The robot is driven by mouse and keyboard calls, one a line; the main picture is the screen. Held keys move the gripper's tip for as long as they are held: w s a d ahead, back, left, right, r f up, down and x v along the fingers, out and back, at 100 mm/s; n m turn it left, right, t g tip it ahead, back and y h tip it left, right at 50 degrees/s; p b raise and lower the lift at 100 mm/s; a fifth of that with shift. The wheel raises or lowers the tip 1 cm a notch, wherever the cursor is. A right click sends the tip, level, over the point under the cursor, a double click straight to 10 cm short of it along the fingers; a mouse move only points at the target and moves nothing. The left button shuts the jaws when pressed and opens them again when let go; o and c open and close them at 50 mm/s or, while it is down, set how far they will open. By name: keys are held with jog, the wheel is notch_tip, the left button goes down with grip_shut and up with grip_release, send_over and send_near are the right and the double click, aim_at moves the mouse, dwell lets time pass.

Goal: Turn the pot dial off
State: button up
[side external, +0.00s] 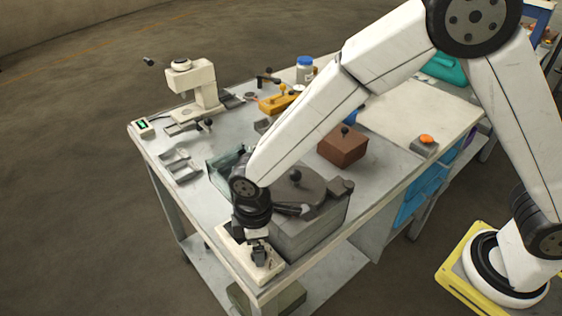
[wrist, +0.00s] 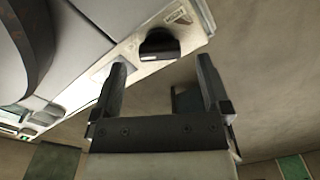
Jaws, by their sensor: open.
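The pot dial (wrist: 160,44) is a dark knob on a cream control panel (wrist: 192,14) in the wrist view. It shows just beyond and between my fingertips, apart from them. My gripper (wrist: 162,64) is open and empty, its two dark fingers spread to either side of the dial in the picture. In the side view my gripper (side external: 260,256) points down over the cream panel (side external: 230,242) at the table's front corner. The gripper hides the dial there. I cannot tell the dial's setting.
The grey furnace (side external: 310,227) with a dark round lid (side external: 306,192) stands close beside the panel. A brown block (side external: 343,147) with a black knob lies behind it. A cream instrument (side external: 203,88) stands at the far left. The table's front edge is close to my gripper.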

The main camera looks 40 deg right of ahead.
jog(key=shift+r, duration=2.9)
jog(key=shift+w+d+r, duration=0.15)
jog(key=shift+d+r, duration=0.1)
jog(key=shift+d, duration=0.05)
jog(key=d+r+m+t, duration=0.1)
jog(key=d, duration=0.2)
jog(key=w+d+r+m+t+y, duration=0.1)
jog(key=d+r+m, duration=0.1)
jog(key=d, duration=0.1)
jog(key=d+r+m+t+y, duration=0.1)
jog(key=d+r+m, duration=0.1)
jog(key=d, duration=0.1)
jog(key=shift+w+r, duration=0.2)
jog(key=shift+w, duration=0.2)
jog(key=s+d+m, duration=0.1)
jog(key=d, duration=0.2)
jog(key=s+d+f+m, duration=0.1)
jog(key=d, duration=0.2)
jog(key=s+d+f+m+h, duration=0.1)
jog(key=d+m, duration=0.1)
jog(key=shift+s+d, duration=0.3)
jog(key=shift+d, duration=0.1)
jog(key=s+d+f+m+h, duration=0.1)
jog(key=s+d+f+m, duration=0.1)
jog(key=s+d, duration=0.3)
jog(key=shift+s+d+m, duration=0.25)
jog(key=shift+d+m, duration=0.35)
jog(key=shift+d, duration=0.15)
jog(key=shift+f, duration=0.1)
